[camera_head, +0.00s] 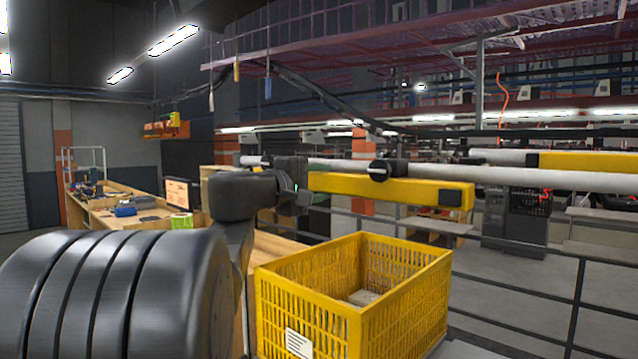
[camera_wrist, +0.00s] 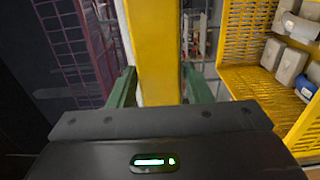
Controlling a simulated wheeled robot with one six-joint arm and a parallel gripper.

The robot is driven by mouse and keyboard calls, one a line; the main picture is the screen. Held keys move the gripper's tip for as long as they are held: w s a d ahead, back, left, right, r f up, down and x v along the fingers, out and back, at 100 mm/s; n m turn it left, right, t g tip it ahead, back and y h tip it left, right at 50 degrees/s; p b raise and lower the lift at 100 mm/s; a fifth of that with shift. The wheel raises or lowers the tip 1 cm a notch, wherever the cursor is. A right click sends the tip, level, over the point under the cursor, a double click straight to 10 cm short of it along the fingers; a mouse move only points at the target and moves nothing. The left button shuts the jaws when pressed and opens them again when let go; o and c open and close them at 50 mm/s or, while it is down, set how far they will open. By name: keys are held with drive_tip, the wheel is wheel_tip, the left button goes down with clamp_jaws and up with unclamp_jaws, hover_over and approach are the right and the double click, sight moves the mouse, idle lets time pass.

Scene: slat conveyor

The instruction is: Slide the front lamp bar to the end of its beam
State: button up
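The front lamp bar (camera_head: 385,190) is a yellow bar with a dark end piece at its right end. It hangs by a black clamp (camera_head: 378,171) just below a long white beam (camera_head: 480,174). My gripper (camera_head: 300,192) is at the bar's left end. In the wrist view the yellow bar (camera_wrist: 158,45) runs between the two green fingers of my gripper (camera_wrist: 159,88). The right finger lies along the bar's edge; a thin pale strip shows between the left finger and the bar. I cannot tell whether both fingers press on it. The gripper body hides the bar's near part.
A yellow crate (camera_head: 310,322) with a few items inside stands below the bar; it also shows in the wrist view (camera_wrist: 236,40). Another yellow bar (camera_head: 590,162) is farther right. A wooden workbench (camera_head: 95,225) with tools is at the left. Railings run at the lower right.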

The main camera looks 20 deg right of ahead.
sight(428, 195)
clamp_jaws()
drive_tip(key=s+d+b, duration=0.1)
drive_tip(key=s+d, duration=0.2)
drive_tip(key=s, duration=0.4)
drive_tip(key=s+d+b, duration=0.1)
drive_tip(key=s+d, duration=0.2)
drive_tip(key=s, duration=0.4)
drive_tip(key=s+d+b, duration=0.2)
drive_tip(key=s+d, duration=0.1)
drive_tip(key=s, duration=0.5)
drive_tip(key=shift+d+f, duration=0.1)
drive_tip(key=shift+o, duration=1.9)
unclamp_jaws()
